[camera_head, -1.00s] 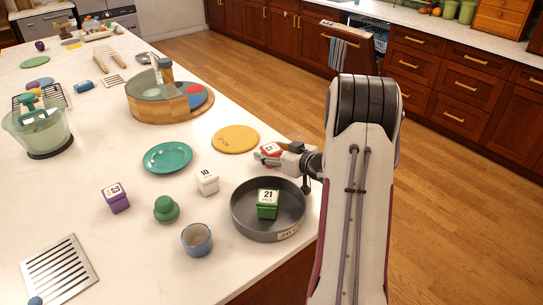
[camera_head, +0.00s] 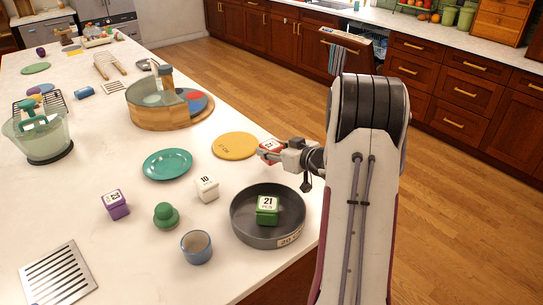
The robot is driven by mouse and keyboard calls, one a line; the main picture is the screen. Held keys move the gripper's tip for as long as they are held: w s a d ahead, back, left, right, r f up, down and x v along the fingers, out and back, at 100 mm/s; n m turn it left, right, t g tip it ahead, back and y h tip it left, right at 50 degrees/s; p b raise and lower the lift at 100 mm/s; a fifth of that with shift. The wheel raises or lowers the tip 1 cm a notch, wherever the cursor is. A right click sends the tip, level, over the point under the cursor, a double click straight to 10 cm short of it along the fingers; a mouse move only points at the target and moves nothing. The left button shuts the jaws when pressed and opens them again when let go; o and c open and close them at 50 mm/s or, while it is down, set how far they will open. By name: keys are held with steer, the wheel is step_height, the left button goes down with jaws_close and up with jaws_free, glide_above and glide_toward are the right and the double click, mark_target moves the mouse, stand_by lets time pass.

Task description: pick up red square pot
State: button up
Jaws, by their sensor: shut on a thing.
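The red square pot (camera_head: 268,148) has a white top with dark markings and is partly hidden by my gripper. My gripper (camera_head: 281,154) reaches in from the right and is shut on the red pot. The pot is at the right edge of the white counter, behind the grey round pan and to the right of the yellow disc. I cannot tell for sure whether its base is clear of the counter.
A grey round pan (camera_head: 242,231) holds a green square pot (camera_head: 267,210) in front of my gripper. A yellow disc (camera_head: 235,146), teal plate (camera_head: 167,164), white pot (camera_head: 206,189), purple pot (camera_head: 115,204), green knobbed piece (camera_head: 166,215) and blue cup (camera_head: 197,247) stand nearby.

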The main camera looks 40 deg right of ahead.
mark_target(272, 144)
steer(key=shift+r, duration=3.15)
